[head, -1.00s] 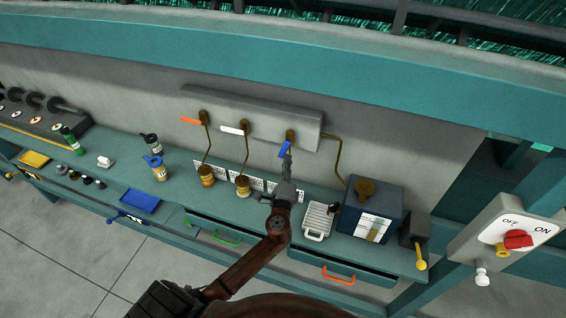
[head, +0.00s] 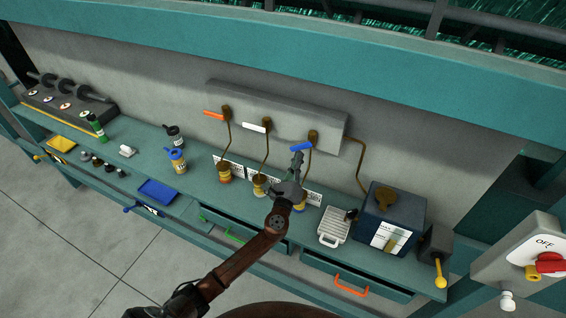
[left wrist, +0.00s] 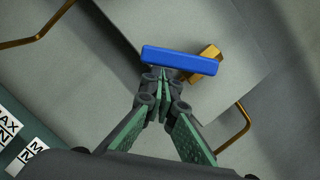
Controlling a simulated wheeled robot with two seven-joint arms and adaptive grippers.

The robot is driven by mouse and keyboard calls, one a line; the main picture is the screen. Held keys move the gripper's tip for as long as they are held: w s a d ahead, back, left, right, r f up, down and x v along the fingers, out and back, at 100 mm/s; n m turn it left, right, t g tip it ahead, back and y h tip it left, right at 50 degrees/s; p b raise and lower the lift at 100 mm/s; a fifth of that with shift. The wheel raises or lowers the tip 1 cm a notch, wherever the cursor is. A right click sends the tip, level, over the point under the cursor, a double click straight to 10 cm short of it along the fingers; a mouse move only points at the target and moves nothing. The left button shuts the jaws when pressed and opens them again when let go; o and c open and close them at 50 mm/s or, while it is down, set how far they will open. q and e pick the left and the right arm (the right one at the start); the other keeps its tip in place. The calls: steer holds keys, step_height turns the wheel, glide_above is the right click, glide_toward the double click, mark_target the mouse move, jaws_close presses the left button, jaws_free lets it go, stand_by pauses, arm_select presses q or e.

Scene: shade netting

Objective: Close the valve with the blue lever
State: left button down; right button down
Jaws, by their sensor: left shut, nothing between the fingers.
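The blue lever (head: 301,147) sits on the rightmost brass valve (head: 313,136) of the grey wall panel. It points left from the valve and tilts slightly down at its free end. In the left wrist view the blue lever (left wrist: 180,60) lies across the picture, with the brass valve body (left wrist: 205,62) behind its right part. My left gripper (head: 297,160) is just below the lever. Its fingers (left wrist: 163,75) are shut and empty, with the tips at the lever's lower edge; I cannot tell if they touch. My right gripper is out of view.
An orange lever (head: 213,115) and a white lever (head: 253,125) are on the same panel (head: 275,104), to the left. Brass pipes run down to the bench.

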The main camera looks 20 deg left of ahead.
mark_target(294, 147)
arm_select(q)
steer(key=m, duration=0.2)
steer(key=a+r+m+h, duration=0.1)
steer(key=a+m, duration=0.1)
steer(key=m, duration=0.1)
steer(key=shift+r+m+t+h, duration=0.3)
steer(key=shift+r+h, duration=0.05)
steer(key=shift+h, duration=0.05)
steer(key=shift+a+r+m, duration=0.15)
steer(key=shift+m, duration=0.35)
steer(key=shift+a+r+m+h, duration=0.15)
steer(key=shift+r+m+h, duration=0.15)
steer(key=shift+m, duration=0.3)
steer(key=shift+a+r+m+h+p, duration=0.15)
steer(key=shift+m+h+p, duration=0.2)
steer(key=shift+m, duration=0.35)
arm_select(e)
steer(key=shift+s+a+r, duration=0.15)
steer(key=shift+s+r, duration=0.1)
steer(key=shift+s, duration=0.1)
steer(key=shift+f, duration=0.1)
